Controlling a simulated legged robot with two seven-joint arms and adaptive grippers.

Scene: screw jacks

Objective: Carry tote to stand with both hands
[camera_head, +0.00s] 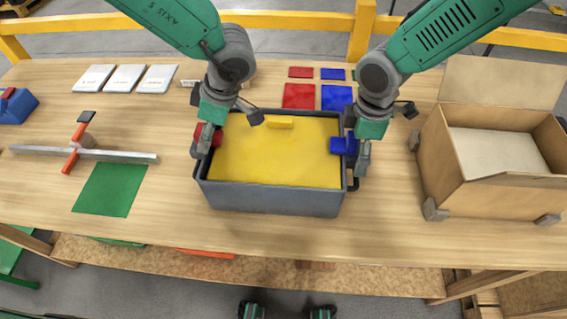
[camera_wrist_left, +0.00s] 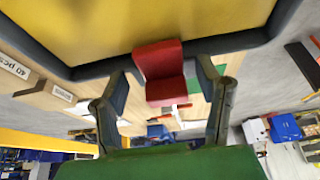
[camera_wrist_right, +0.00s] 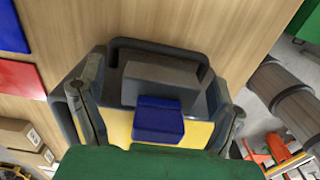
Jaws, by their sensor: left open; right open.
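The grey tote (camera_head: 274,200) stands on the wooden table with a yellow surface inside its rim. A red block (camera_head: 215,137) sits at its left rim and a blue block (camera_head: 343,146) at its right rim. My left gripper (camera_head: 205,140) is open at the left rim; in the left wrist view the red block (camera_wrist_left: 160,72) shows between its spread fingers. My right gripper (camera_head: 362,152) is open at the right rim; in the right wrist view the blue block (camera_wrist_right: 158,120) shows between its fingers, before a dark handle (camera_wrist_right: 160,48). I cannot tell which thing is the stand.
An open cardboard box (camera_head: 445,165) stands close right of the tote. A metal bar with orange-handled clamp (camera_head: 110,155) and a green mat (camera_head: 110,190) lie left. Red and blue plates (camera_head: 299,96) and white cards (camera_head: 125,78) lie behind. The table front is clear.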

